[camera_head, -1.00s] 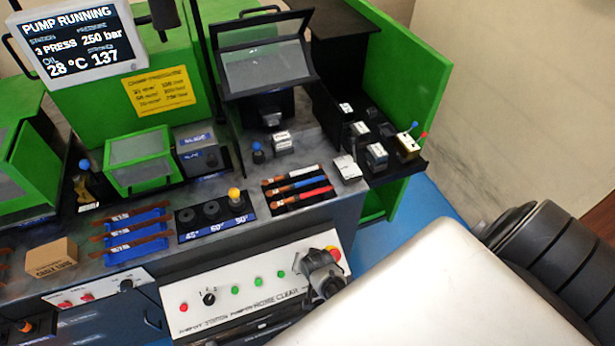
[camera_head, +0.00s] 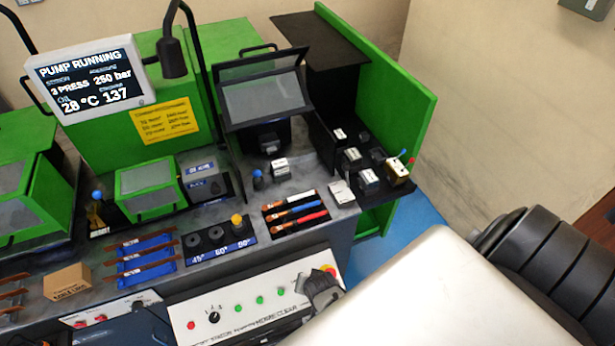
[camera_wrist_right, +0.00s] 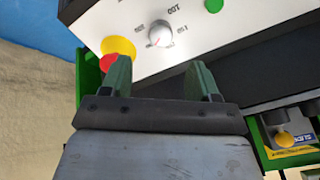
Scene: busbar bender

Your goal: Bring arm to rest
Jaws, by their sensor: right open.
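My right gripper (camera_head: 322,288) is at the right end of the white control panel (camera_head: 245,312), close to the red and yellow stop button (camera_head: 329,271). In the right wrist view its two green fingers (camera_wrist_right: 161,78) are apart with nothing between them. The stop button (camera_wrist_right: 115,50) lies beyond the left finger there, and a silver rotary knob (camera_wrist_right: 160,33) beyond the gap. Whether the fingers touch the panel cannot be told. My pale right arm (camera_head: 430,295) fills the lower right of the head view. My left gripper is not in view.
A green bending machine stands behind the bench, with a screen (camera_head: 90,75) reading PUMP RUNNING. Busbars lie in a blue rack (camera_head: 145,262) and a black rack (camera_head: 295,213). A cardboard box (camera_head: 67,281) sits at left. Blue floor (camera_head: 420,215) shows at right.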

